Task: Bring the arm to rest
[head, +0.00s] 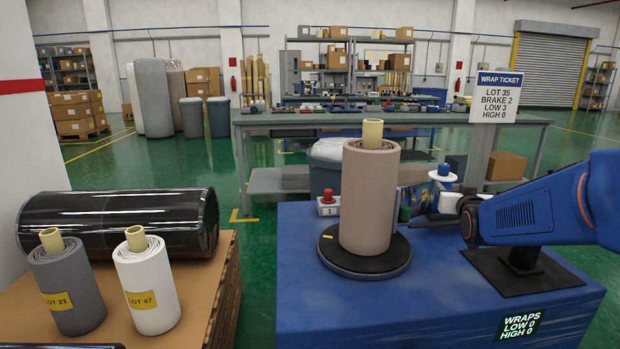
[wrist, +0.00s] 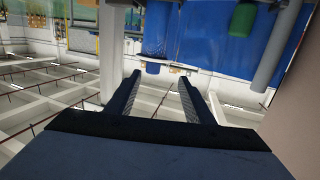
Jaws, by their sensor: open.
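My arm reaches in from the right in the head view, low over the blue table (head: 310,315), its end behind and to the right of the brown wrapped roll (head: 368,200). My gripper's two dark fingers show in the wrist view (wrist: 160,85); they are apart with nothing between them. In the head view the fingers are hard to make out. The brown roll stands upright on a round black turntable (head: 365,262), with a tan core at its top. A plain brownish surface fills the right edge of the wrist view; I cannot tell what it is.
A red button box (head: 328,204) and a blue-knobbed post (head: 443,172) stand near the roll. A wrap ticket (head: 499,98) reads low 3, high 0; a display (head: 521,324) reads low 0, high 0. Left are a grey roll (head: 67,288), white roll (head: 147,285) and black-wrapped roll (head: 120,222).

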